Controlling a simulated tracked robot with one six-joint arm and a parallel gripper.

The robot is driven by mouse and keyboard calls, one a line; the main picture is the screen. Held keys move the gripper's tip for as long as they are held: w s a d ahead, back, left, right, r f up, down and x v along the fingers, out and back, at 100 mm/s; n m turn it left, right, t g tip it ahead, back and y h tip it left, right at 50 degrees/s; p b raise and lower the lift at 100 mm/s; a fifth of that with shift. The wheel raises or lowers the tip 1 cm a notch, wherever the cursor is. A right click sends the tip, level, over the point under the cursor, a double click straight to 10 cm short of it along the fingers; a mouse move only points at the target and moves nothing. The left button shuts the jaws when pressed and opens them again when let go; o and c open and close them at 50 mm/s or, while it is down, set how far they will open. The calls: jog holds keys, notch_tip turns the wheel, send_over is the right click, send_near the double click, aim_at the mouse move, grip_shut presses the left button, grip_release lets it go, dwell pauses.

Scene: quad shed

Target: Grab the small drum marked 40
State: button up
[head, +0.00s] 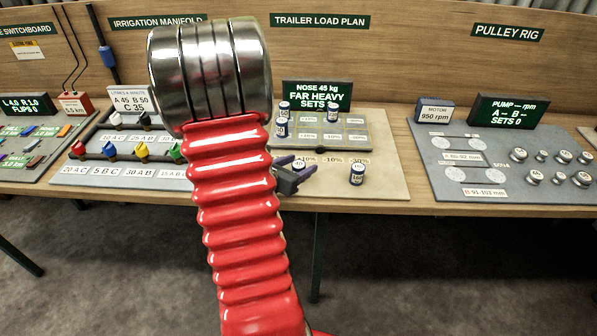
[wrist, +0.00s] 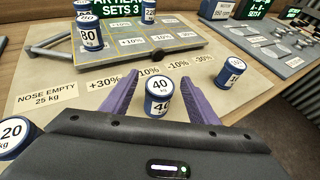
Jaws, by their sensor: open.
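The small drum marked 40 (wrist: 158,98) is blue and white and stands upright on the bench board. In the wrist view it sits between the two purple fingers of my gripper (wrist: 158,84). The fingers are open, with a gap showing on each side of the drum. In the head view the drum's white top (head: 299,163) shows between the fingers of my gripper (head: 295,167), and its lower part is hidden by them.
A drum marked 160 (head: 357,174) stands to the right. A drum ending in 20 (wrist: 14,135) stands at the wrist view's left. A drum marked 80 (wrist: 88,36) and others stand on the raised grey trailer deck (wrist: 190,35) behind.

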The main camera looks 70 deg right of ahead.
jog(key=shift+x, duration=1.95)
jog(key=shift+c, duration=0.2)
jog(key=c, duration=1.1)
jog(key=shift+r, duration=0.1)
jog(key=shift+c, duration=0.2)
notch_tip(320, 180, up, 10)
